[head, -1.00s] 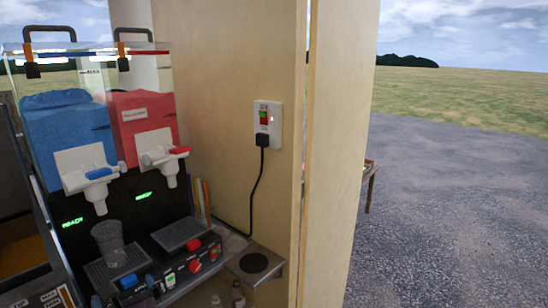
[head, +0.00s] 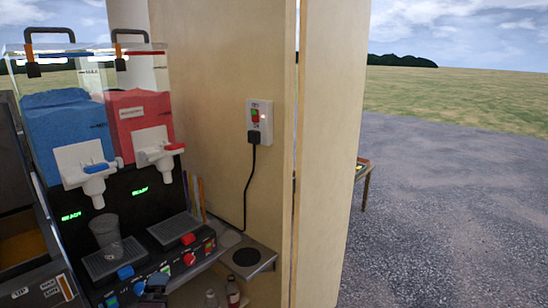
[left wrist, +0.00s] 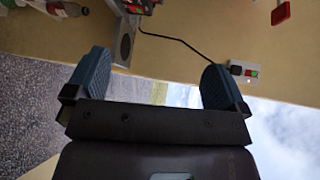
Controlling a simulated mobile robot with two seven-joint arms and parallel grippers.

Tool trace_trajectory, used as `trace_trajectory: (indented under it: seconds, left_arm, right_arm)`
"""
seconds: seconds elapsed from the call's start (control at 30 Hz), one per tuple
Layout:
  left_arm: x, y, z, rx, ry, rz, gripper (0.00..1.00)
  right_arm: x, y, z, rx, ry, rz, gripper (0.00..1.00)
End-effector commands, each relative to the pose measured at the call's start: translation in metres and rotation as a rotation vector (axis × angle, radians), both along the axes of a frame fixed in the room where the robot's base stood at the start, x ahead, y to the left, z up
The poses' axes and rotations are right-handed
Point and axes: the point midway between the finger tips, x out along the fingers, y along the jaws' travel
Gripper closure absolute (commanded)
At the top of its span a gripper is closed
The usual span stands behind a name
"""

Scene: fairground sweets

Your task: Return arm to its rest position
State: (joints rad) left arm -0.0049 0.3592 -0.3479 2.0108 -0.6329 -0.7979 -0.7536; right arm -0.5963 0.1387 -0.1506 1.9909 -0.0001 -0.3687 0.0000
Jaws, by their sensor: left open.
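My left gripper (left wrist: 156,68) shows in the left wrist view. Its two blue-grey ribbed fingers stand wide apart with nothing between them. Past the fingers are the tan wall panel, the gravel and the sky. I cannot make out either gripper clearly in the head view, and my right gripper shows in neither view.
A slush machine with a blue tank (head: 65,125) and a red tank (head: 140,115) stands at left. A clear cup (head: 105,233) stands under the blue side's tap. A wall switch (head: 259,121) has a plug and cord. A small shelf (head: 262,262) juts below. Open gravel (head: 450,220) lies right.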

Motion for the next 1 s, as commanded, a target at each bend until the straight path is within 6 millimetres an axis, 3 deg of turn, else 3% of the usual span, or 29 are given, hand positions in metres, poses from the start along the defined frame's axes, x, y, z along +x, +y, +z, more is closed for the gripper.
trace_trajectory:
  seconds: [0.27,0.43,0.53,0.7,0.83,1.0]
  left_arm:
    - [-0.044,-0.013,-0.060,-0.893,0.031,0.013,0.00]
    - [-0.099,-0.002,-0.107,-1.377,0.058,0.152,0.00]
    - [-0.134,0.009,-0.133,-1.487,0.071,0.246,0.00]
    - [-0.187,0.024,-0.169,-1.516,0.107,0.388,0.00]
    - [-0.209,0.026,-0.181,-1.516,0.126,0.436,0.00]
    - [-0.215,0.028,-0.185,-1.512,0.135,0.447,0.00]
  right_arm:
    - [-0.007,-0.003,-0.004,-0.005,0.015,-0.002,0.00]
    - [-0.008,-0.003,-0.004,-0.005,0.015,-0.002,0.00]
    - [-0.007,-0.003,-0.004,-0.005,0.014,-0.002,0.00]
    - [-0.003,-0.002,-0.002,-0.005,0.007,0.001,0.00]
    - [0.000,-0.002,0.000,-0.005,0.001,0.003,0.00]
    - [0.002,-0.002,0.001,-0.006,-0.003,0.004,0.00]
